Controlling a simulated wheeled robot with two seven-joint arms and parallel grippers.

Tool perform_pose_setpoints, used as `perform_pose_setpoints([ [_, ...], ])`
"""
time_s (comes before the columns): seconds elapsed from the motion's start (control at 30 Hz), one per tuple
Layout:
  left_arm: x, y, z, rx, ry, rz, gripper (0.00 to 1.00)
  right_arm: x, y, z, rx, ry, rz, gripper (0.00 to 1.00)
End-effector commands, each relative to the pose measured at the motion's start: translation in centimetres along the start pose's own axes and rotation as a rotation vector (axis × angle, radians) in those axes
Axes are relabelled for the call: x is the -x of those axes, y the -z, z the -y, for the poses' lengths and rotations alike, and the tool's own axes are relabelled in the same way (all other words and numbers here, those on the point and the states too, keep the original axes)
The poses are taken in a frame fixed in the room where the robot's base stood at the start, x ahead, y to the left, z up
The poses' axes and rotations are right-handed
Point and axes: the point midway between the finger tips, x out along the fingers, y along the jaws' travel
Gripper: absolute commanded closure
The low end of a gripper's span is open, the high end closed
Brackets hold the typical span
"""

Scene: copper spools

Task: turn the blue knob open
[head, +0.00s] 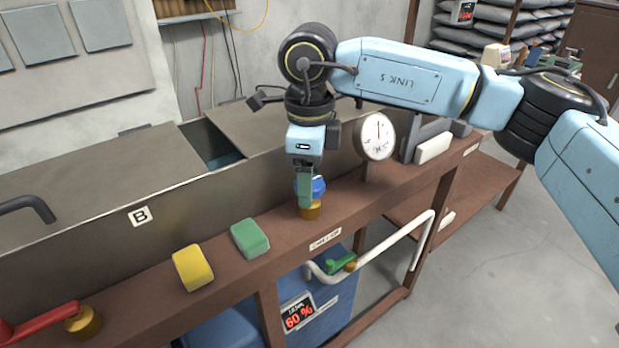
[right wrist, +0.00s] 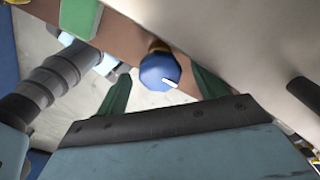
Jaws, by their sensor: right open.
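The blue knob (head: 318,186) sits on a brass base (head: 311,211) on the brown ledge, partly hidden behind my right gripper in the head view. In the right wrist view the blue knob (right wrist: 160,73) shows a white mark on its face and lies between the two green fingers. My right gripper (head: 305,190) points down at the knob. Its jaws are open around the knob, and I cannot tell whether either finger touches it.
A green block (head: 250,238) and a yellow block (head: 193,267) lie on the ledge (head: 345,210) left of the knob. A red-handled valve (head: 50,322) is at the far left. A round gauge (head: 377,136) stands right of the knob. A white pipe (head: 385,245) runs below.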

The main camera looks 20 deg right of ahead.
Motion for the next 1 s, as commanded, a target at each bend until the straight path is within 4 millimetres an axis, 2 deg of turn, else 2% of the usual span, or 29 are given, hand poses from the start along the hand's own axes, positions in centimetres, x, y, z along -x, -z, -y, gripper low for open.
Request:
perform_pose_setpoints([
  [0.33,0.2,0.18,0.04,0.001,0.001,-0.002,0.64,-0.4,0.02,-0.01,0.0,0.0,0.0,0.3],
  [0.67,0.19,0.2,0.03,0.001,0.001,-0.002,0.64,-0.38,0.01,-0.01,0.0,0.0,0.0,0.73],
  [1.0,0.14,0.17,0.02,0.001,0.0,-0.001,0.64,-0.4,0.0,-0.02,0.05,-0.001,0.0,0.74],
])
